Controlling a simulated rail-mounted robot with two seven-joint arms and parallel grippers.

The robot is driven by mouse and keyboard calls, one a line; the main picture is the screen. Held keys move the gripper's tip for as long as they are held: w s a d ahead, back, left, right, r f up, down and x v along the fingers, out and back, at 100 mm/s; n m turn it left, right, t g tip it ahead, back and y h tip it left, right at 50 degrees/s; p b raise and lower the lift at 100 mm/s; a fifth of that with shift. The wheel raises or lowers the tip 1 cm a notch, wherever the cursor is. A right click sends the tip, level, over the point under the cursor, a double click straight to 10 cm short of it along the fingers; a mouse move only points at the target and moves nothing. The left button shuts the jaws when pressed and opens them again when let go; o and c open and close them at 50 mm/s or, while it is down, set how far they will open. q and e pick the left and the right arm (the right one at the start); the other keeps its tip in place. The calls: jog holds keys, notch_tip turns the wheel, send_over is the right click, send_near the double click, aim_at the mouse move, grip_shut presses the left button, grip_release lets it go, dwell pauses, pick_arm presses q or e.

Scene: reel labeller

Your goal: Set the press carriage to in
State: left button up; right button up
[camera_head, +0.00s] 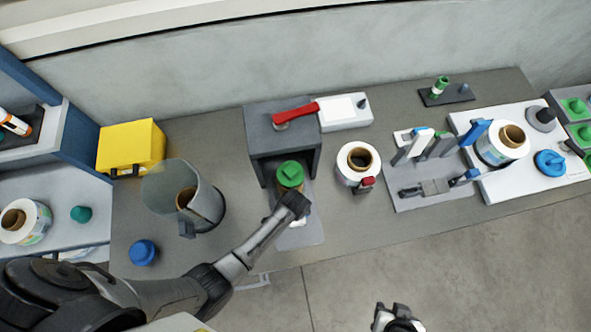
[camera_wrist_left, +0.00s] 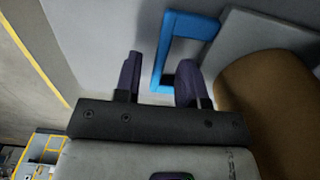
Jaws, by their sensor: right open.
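The press (camera_head: 283,133) is a dark grey box with a red lever (camera_head: 296,113) on top. Its pale carriage (camera_head: 303,229) sticks out of the front opening toward me. A brown jar with a green lid (camera_head: 290,173) stands at the opening; a brown round body (camera_wrist_left: 265,95) fills the right of the left wrist view. My left gripper (camera_head: 293,207) is at the carriage and hides part of it. In the left wrist view its fingers (camera_wrist_left: 159,80) are apart, on either side of one bar of a blue handle (camera_wrist_left: 157,62). My right gripper (camera_head: 394,316) is open and empty at the bottom, off the table.
A clear cylinder (camera_head: 203,207) with a reel inside and a blue knob (camera_head: 144,252) stand left of the press. A white reel (camera_head: 352,168) stands close on the right, with a clamp fixture (camera_head: 433,187) beyond. Bare table (camera_head: 345,225) lies right of the carriage.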

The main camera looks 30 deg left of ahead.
pick_arm(q)
jog(key=shift+f, duration=0.35)
grip_shut()
dwell(0.4)
